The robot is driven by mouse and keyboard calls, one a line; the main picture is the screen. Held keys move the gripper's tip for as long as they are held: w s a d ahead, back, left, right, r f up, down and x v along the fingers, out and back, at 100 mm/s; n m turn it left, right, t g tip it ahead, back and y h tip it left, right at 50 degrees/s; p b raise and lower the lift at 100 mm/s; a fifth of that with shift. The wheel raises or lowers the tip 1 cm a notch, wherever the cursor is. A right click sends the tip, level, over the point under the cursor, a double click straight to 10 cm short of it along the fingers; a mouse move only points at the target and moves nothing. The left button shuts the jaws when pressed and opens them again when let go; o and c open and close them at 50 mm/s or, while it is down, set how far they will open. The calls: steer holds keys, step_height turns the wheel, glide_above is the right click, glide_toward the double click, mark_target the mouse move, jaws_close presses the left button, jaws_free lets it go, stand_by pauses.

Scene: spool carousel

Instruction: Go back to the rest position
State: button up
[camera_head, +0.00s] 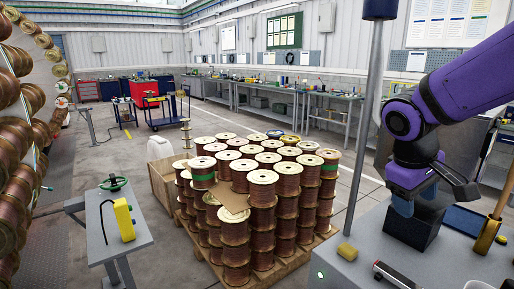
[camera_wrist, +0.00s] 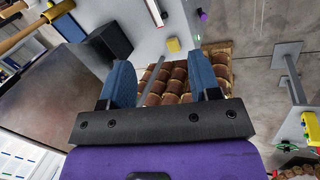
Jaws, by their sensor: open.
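My purple arm (camera_head: 460,85) reaches in from the upper right in the head view and bends down over the grey bench top. My gripper, with two blue fingers, shows clearly in the wrist view (camera_wrist: 160,80). The fingers are apart and nothing is held between them. Behind them, in the distance, the stacked copper spools (camera_wrist: 170,88) show. In the head view the fingers are partly hidden by the wrist and lie close to a black block (camera_head: 412,232); I cannot tell whether they touch it.
Copper spools (camera_head: 262,205) stand stacked on a wooden pallet. A spool carousel (camera_head: 15,140) fills the left edge. A grey stand (camera_head: 100,215) holds a green handwheel and a yellow box. A grey pole (camera_head: 362,130) rises beside the bench (camera_head: 365,265). Open floor lies behind the pallet.

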steer(key=s+r+m+t+y, duration=0.1)
steer(key=s+r+m+t, duration=0.1)
steer(key=s, duration=0.4)
steer(key=s+r+m+t+y, duration=0.2)
steer(key=s+r, duration=0.2)
steer(key=s, duration=0.3)
steer(key=shift+r+y, duration=0.3)
steer(key=shift+r, duration=0.05)
steer(key=shift+o, duration=0.3)
stand_by(1.0)
